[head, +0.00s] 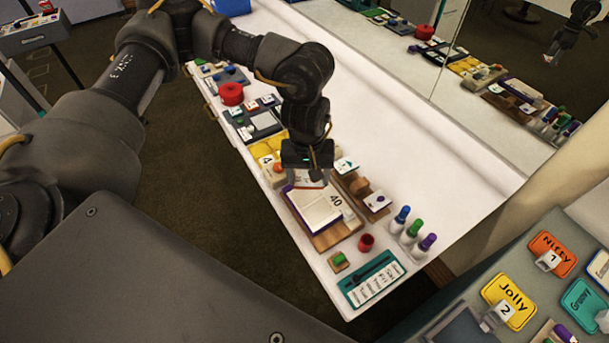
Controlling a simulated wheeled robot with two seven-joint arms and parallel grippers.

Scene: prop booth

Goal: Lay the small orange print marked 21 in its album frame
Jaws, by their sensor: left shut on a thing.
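My left gripper (309,182) points down over the far end of an open book-like album (316,207), which has a purple edge and pale pages. Its jaws are shut on a small, thin piece with a reddish-orange edge, which I take for the orange print; its number cannot be read. The fingers hide most of this piece and part of the album. I cannot tell whether the piece touches the page. The album rests on a wooden stand (337,235) on the white counter. My right gripper is out of view.
Bottles with blue, green and purple tops (412,231), a red cup (366,242) and a teal card (372,279) lie near. A wooden holder (357,185) stands right of the gripper. A mirror (470,90) backs the counter; bare counter (420,170) lies before it.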

